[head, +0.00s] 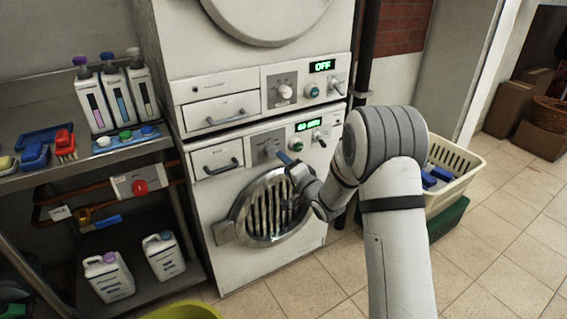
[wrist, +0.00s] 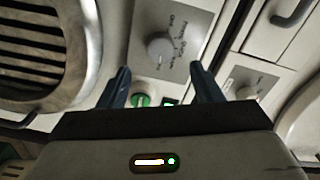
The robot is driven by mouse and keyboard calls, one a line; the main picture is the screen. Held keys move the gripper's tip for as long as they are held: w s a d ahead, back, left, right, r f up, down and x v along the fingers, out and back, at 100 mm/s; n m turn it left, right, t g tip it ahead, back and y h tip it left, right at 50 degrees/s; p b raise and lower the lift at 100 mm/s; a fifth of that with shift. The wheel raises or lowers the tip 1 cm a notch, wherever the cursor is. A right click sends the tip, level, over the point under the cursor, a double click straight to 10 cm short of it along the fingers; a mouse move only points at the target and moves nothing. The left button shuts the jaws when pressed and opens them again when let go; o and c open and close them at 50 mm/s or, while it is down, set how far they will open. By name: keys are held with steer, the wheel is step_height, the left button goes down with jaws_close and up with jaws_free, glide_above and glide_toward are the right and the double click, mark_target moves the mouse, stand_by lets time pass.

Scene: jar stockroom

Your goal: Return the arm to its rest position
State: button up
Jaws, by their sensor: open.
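My arm reaches forward from the lower right in the head view. My gripper (head: 288,164) is in front of the lower machine, near the knob panel above its round door. In the wrist view, my gripper (wrist: 160,88) has its two dark fingers spread apart with nothing held between them. A grey knob (wrist: 161,47) and a green button (wrist: 140,100) show between or beyond the fingers. I cannot tell whether a fingertip touches the panel.
The lower machine (head: 210,215) has a slatted round door (head: 270,207) and a lit display (head: 306,125). The upper machine's display (head: 322,66) reads OFF. A cream basket (head: 462,168) stands right of my arm. A shelf with bottles (head: 108,276) is at left. Tiled floor is open at right.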

steer(key=s+d+r+n+g+h+p, duration=0.1)
steer(key=s+d+r+g+h+p, duration=0.1)
steer(key=s+d+r+h+p, duration=0.45)
steer(key=s+d+r+n+g+h+p, duration=0.1)
steer(key=s+d+r+g+h+p, duration=0.2)
steer(key=d+r, duration=0.5)
steer(key=s+d+r+n+g+p, duration=0.1)
steer(key=s+r+g+p, duration=0.1)
steer(key=s, duration=0.8)
steer(key=s+d+r+n+g+p, duration=0.1)
steer(key=s+r+p, duration=0.4)
steer(key=s, duration=0.6)
steer(key=s+d+r+n+g+p, duration=0.1)
steer(key=s+r+n+g+p, duration=0.2)
steer(key=s, duration=0.7)
step_height(320, 180, up, 2)
steer(key=shift+s+d+r+g+p, duration=0.2)
steer(key=shift+d+g+p, duration=0.2)
steer(key=shift+g, duration=0.3)
steer(key=shift+w+h, duration=0.1)
steer(key=shift+h, duration=0.15)
steer(key=shift+c, duration=0.6)
